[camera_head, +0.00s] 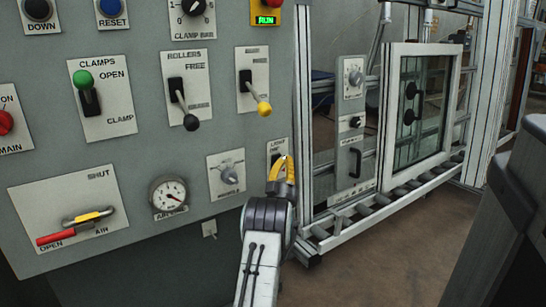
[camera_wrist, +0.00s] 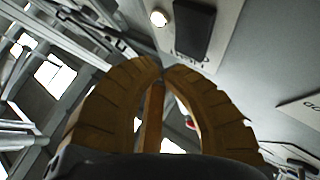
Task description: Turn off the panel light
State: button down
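The light switch plate (camera_head: 275,147) is at the right edge of the grey panel in the head view, with its lower part hidden behind my gripper (camera_head: 284,160). In the wrist view a black rocker switch (camera_wrist: 193,28) sits on a pale plate, just beyond the fingertips. A small lit round lamp (camera_wrist: 159,17) is beside it. My yellow gripper fingers (camera_wrist: 164,72) meet at their tips with nothing seen between them. They look close to the switch, but I cannot tell whether they touch it.
A grey rotary knob (camera_head: 229,175) and a pressure gauge (camera_head: 169,195) are left of my gripper. A yellow-tipped lever (camera_head: 263,108) is above it. A metal frame with a glazed door (camera_head: 416,115) stands to the right.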

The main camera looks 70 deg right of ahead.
jog(key=shift+w+d+r, duration=0.15)
jog(key=shift+w+d, duration=0.45)
jog(key=shift+w, duration=0.15)
dwell(2.4)
jog(key=shift+s+a, duration=0.1)
jog(key=shift+s, duration=0.05)
jog(key=shift+s+a, duration=0.4)
jog(key=shift+s, duration=0.05)
dwell(0.9)
